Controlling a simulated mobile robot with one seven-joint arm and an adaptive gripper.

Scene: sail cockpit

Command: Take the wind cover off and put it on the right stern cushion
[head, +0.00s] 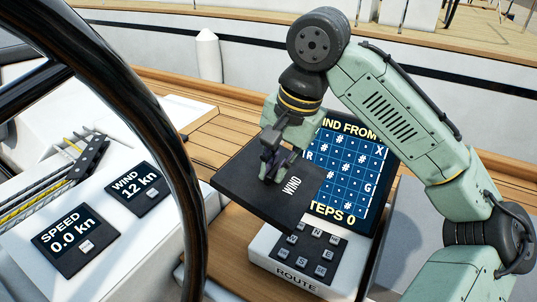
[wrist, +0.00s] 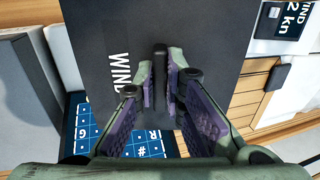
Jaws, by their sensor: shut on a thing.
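The wind cover (head: 235,190) is a dark flat square plate marked WIND. My gripper (head: 275,172) is shut on it, at a raised grip near its middle. The cover hangs tilted in front of the blue screen (head: 352,170) and hides the screen's lower left part. In the wrist view the cover (wrist: 200,30) fills the upper middle, and my gripper (wrist: 163,88) has its two fingers around a narrow dark grip. The blue screen also shows below the cover in the wrist view (wrist: 85,125). I cannot make out the right stern cushion for sure.
A white ROUTE keypad (head: 305,255) with several grey keys stands below the screen. A black steering wheel rim (head: 165,130) crosses the left side. Speed (head: 68,240) and wind (head: 138,190) displays lie on the white console. Wooden deck (head: 215,140) lies behind.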

